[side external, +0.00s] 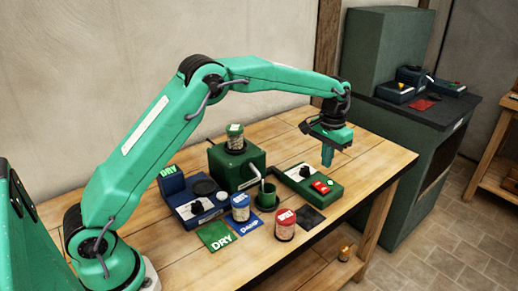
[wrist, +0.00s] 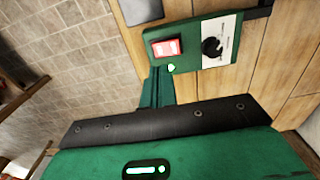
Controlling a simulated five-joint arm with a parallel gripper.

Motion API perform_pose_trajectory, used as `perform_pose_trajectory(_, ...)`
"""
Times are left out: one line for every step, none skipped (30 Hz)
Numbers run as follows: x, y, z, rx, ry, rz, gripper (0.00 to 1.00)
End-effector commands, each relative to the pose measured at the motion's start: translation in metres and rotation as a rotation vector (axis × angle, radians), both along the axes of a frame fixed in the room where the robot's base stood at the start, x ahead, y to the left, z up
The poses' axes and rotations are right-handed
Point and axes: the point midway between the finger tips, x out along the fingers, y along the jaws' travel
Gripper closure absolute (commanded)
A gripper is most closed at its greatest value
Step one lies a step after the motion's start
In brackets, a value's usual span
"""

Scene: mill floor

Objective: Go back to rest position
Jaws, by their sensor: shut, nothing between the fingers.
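My green arm reaches from the left over the wooden table (side external: 375,160). My gripper (side external: 327,163) hangs above the table's right part, near a green control box (side external: 300,190) with a red switch (side external: 321,187) and a dial. The gripper is shut and empty, its fingers pointing down. In the wrist view the shut fingers (wrist: 157,90) show beside the control box (wrist: 215,40) and its lit red switch (wrist: 166,47). I cannot tell the exact height of the fingertips above the table.
On the table are a green machine (side external: 230,172) with a jar on top, a green cup (side external: 267,196), a blue-lidded jar (side external: 240,208), a red-lidded jar (side external: 285,225), a blue scale-like device (side external: 190,200), and flat cards (side external: 214,235). A dark green cabinet (side external: 400,140) stands behind right.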

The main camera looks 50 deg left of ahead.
Motion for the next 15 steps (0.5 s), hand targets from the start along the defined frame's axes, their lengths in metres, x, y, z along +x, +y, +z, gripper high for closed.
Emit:
perform_pose_trajectory(-0.004, 0.002, 0.008, -0.001, -0.01, 0.0, 1.0)
perform_pose_trajectory(-0.006, 0.002, 0.012, -0.001, -0.014, 0.001, 1.0)
perform_pose_trajectory(-0.01, 0.004, 0.019, -0.002, -0.022, 0.0, 1.0)
perform_pose_trajectory(-0.013, 0.005, 0.024, -0.003, -0.028, 0.0, 1.0)
perform_pose_trajectory(-0.017, 0.006, 0.029, -0.003, -0.034, 0.0, 1.0)
perform_pose_trajectory(-0.022, 0.008, 0.037, -0.004, -0.043, 0.0, 1.0)
perform_pose_trajectory(-0.026, 0.009, 0.043, -0.004, -0.05, 0.001, 1.0)
perform_pose_trajectory(-0.031, 0.01, 0.048, -0.005, -0.058, 0.001, 1.0)
perform_pose_trajectory(-0.037, 0.012, 0.056, -0.006, -0.068, 0.001, 1.0)
perform_pose_trajectory(-0.042, 0.013, 0.061, -0.006, -0.074, 0.001, 1.0)
perform_pose_trajectory(-0.047, 0.015, 0.067, -0.007, -0.082, 0.001, 1.0)
perform_pose_trajectory(-0.053, 0.016, 0.074, -0.007, -0.092, 0.001, 1.0)
perform_pose_trajectory(-0.058, 0.018, 0.078, -0.008, -0.1, 0.001, 1.0)
perform_pose_trajectory(-0.064, 0.019, 0.083, -0.008, -0.107, 0.001, 1.0)
perform_pose_trajectory(-0.071, 0.02, 0.089, -0.009, -0.116, 0.001, 1.0)
